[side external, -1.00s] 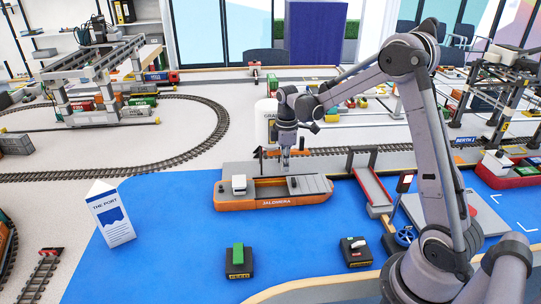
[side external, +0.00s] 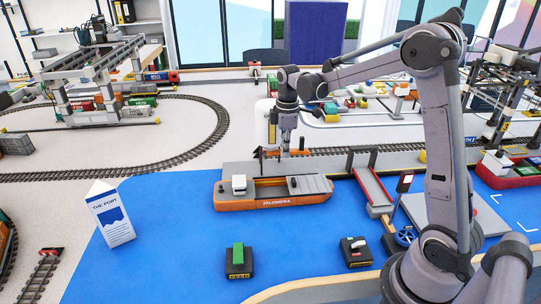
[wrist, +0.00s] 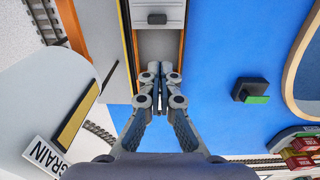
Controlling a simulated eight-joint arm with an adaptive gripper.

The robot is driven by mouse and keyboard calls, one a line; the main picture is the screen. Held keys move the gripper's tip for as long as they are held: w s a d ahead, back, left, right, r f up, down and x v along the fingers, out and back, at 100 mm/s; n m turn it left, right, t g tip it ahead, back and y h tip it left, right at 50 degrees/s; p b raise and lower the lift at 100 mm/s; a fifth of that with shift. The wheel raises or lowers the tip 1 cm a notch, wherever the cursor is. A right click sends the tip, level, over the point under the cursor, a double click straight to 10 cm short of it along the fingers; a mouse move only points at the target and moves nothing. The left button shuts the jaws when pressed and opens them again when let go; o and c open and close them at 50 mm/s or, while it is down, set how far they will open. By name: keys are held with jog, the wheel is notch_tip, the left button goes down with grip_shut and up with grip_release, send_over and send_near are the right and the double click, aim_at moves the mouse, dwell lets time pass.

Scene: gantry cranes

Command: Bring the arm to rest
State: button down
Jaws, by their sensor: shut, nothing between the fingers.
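My gripper (side external: 286,150) hangs pointing down, above the quay side of the orange ship in the side external view. In the wrist view my gripper (wrist: 158,105) has its fingers together with nothing between them. My gripper looks apart from the ship. The ship's open grey hold (wrist: 160,45) and orange edge lie beyond the fingers in the wrist view.
A white GRAIN silo (side external: 262,122) stands close behind my gripper and shows at left in the wrist view (wrist: 40,100). A red-railed ramp (side external: 372,187) is to the right. Two black control boxes, one green-topped (side external: 239,262) and one white-levered (side external: 356,252), sit in front on the blue.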

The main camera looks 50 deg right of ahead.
jog(key=s+a+r+m+t, duration=0.2)
jog(key=s+a+m+t, duration=0.1)
jog(key=s+a, duration=0.4)
jog(key=s+a+r+m+t, duration=0.3)
jog(key=s+a+m+t, duration=0.1)
jog(key=s+a, duration=0.4)
jog(key=shift+s+a+r+m, duration=0.25)
jog(key=shift+s+m, duration=0.35)
jog(key=shift+m, duration=0.3)
jog(key=c, duration=2.1)
grip_release()
